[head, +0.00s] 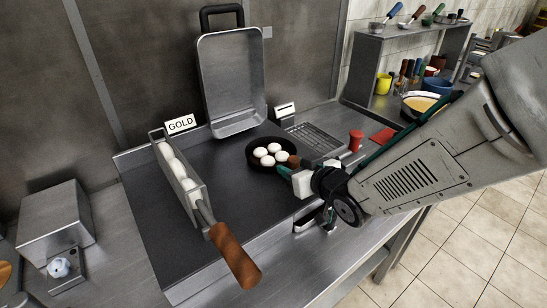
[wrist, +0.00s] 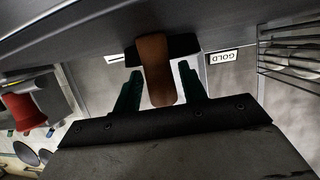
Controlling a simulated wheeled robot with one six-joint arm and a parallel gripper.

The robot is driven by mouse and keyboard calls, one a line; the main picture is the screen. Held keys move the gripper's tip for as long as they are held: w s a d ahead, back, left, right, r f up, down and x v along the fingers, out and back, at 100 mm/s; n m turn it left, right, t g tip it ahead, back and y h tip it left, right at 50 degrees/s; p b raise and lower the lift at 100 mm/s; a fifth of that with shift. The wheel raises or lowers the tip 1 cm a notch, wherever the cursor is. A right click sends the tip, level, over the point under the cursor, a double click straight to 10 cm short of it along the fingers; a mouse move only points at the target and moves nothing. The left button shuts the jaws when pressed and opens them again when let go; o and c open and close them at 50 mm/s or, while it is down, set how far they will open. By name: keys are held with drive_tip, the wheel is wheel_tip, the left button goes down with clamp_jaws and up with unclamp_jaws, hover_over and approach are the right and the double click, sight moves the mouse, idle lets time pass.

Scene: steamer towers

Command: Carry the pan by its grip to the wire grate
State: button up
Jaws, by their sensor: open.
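The small dark round pan (head: 254,164) sits on the dark worktop with several white rounded pieces in it. Its brown grip (head: 294,161) points right, toward my gripper (head: 289,170). In the wrist view the brown grip (wrist: 156,62) lies between the two green fingers of my gripper (wrist: 160,74), with a gap on each side. My gripper is open and holds nothing. The wire grate (head: 315,136) lies flat on the worktop, to the right of and behind the pan. No items show on the grate. I cannot pick out the grate in the wrist view.
A long wire basket (head: 192,194) with white pieces and a wooden handle lies left, by a GOLD sign (head: 180,124). A steel open case (head: 232,82) stands at the back. A red shaker (head: 355,140) stands right of the grate. Worktop between basket and pan is clear.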

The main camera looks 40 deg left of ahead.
sight(295, 159)
clamp_jaws()
drive_tip(key=shift+r, duration=0.1)
drive_tip(key=shift+r, duration=1.75)
